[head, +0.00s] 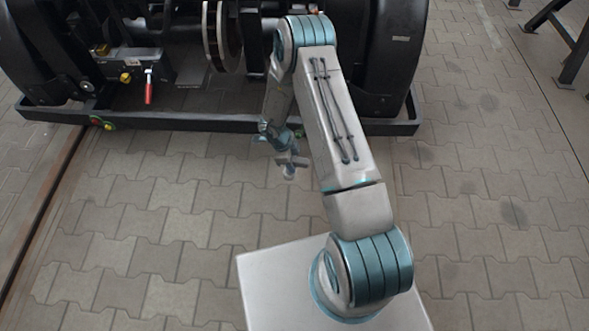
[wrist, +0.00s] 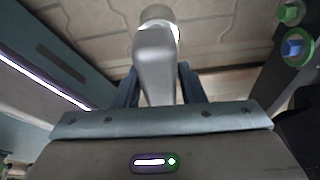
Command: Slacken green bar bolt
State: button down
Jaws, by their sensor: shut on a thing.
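My gripper (head: 291,160) is shut on a grey tool with a rounded end, and points down in front of the black bar (head: 240,125). In the wrist view the grey tool (wrist: 155,62) stands between the two dark blue fingers. In the wrist view a green ring with a blue head (wrist: 295,48) and another green fitting (wrist: 291,12) show at the upper right, apart from the tool. I cannot tell which of these is the bolt in the head view.
The bogie (head: 60,50) stands behind the bar. A box with a red handle (head: 149,86) and a yellow knob (head: 125,77) hangs on it. Dark table legs (head: 575,55) stand at the upper right. The paved floor (head: 150,220) in front is clear.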

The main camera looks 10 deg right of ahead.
jog(key=f, duration=0.1)
jog(key=h, duration=0.1)
jog(key=s+f, duration=0.1)
jog(key=shift+d+f+n, duration=0.3)
jog(key=shift+d+n, duration=0.1)
jog(key=shift+r, duration=0.25)
